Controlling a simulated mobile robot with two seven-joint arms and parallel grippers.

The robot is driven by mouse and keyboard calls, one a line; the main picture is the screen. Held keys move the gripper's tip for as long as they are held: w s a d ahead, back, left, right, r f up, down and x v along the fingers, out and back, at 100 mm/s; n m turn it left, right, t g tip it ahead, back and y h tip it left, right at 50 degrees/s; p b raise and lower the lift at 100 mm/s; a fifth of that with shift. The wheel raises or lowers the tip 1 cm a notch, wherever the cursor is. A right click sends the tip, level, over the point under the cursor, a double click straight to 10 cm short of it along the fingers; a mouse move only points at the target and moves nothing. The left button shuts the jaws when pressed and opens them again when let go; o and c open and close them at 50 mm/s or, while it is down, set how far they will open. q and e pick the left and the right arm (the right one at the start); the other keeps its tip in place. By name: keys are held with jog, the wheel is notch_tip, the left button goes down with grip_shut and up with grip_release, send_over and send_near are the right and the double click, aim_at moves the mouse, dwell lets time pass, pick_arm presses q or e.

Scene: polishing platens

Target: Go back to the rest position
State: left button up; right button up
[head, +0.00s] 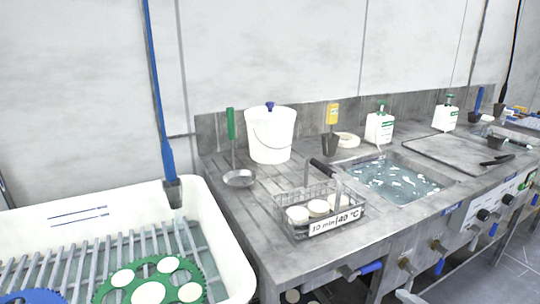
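Neither of my grippers shows in the head view, and no arm of mine can be made out for sure. A wire basket (325,213) with a black-gripped handle stands on the steel counter (245,215). It holds several white round pieces and a label reading "10 min 40 °C". A sink basin (398,182) with water and small pale pieces is set into the counter behind it.
A white tub (225,235) at left holds a rack and a green carrier (165,270) with white discs. A blue hose wand (168,160) hangs above it. A lidded white bucket (270,135), ladle (239,178) and bottles (380,127) line the counter's back.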

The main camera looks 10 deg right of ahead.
pick_arm(q)
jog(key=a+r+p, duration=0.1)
jog(key=p, duration=0.1)
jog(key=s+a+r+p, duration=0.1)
jog(key=p, duration=0.1)
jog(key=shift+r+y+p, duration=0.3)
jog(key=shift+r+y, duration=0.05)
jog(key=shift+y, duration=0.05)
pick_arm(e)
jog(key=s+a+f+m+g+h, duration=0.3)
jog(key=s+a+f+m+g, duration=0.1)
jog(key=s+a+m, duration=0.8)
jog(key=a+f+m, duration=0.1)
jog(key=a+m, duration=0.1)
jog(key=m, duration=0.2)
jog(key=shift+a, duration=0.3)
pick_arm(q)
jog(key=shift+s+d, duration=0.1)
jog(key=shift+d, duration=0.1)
